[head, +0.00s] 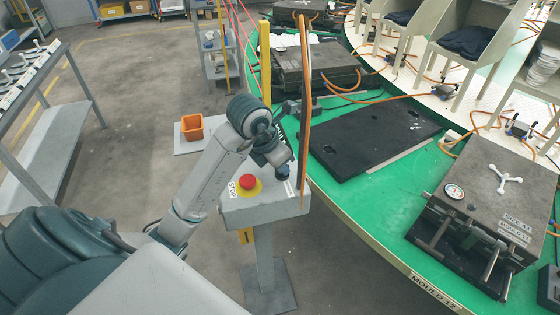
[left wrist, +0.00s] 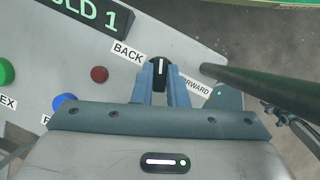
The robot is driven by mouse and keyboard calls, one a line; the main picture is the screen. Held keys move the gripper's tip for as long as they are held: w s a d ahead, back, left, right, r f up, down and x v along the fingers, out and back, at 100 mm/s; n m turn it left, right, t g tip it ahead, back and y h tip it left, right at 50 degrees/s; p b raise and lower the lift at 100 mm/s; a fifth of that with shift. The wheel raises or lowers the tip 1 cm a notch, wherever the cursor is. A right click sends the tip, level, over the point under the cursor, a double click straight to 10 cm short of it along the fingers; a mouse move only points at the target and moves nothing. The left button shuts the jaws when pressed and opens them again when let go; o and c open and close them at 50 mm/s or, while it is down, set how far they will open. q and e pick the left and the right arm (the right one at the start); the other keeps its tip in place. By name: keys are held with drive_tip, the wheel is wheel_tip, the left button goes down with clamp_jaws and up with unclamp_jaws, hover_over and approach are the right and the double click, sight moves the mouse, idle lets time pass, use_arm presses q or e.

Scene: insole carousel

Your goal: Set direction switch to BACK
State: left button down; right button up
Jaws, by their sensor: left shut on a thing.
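The direction switch (left wrist: 160,72) is a black knob with a white pointer line. In the left wrist view it sits between the printed labels BACK (left wrist: 127,53) at its upper left and FORWARD (left wrist: 195,83) at its lower right. Its pointer runs straight up the picture, and I cannot tell which setting it marks. My left gripper (left wrist: 160,92) is shut on the knob, one finger on each side. In the head view my left gripper (head: 283,172) is over the grey control box (head: 265,208), hiding the switch. My right gripper is not in view.
The box carries a red stop button (head: 247,182). In the left wrist view a small red button (left wrist: 99,74), a blue button (left wrist: 63,102) and a green button (left wrist: 5,72) are near. An orange-edged upright panel (head: 304,100) stands close on the right, before the green carousel (head: 360,205).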

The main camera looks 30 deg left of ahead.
use_arm(q)
drive_tip(key=shift+r, duration=0.15)
idle(0.3)
drive_tip(key=c, duration=1.4)
unclamp_jaws()
drive_tip(key=shift+c, duration=0.2)
drive_tip(key=p+v, duration=0.6)
drive_tip(key=v, duration=0.4)
drive_tip(key=shift+s+r+p, duration=0.2)
drive_tip(key=shift+r+p, duration=0.05)
drive_tip(key=shift+p, duration=0.05)
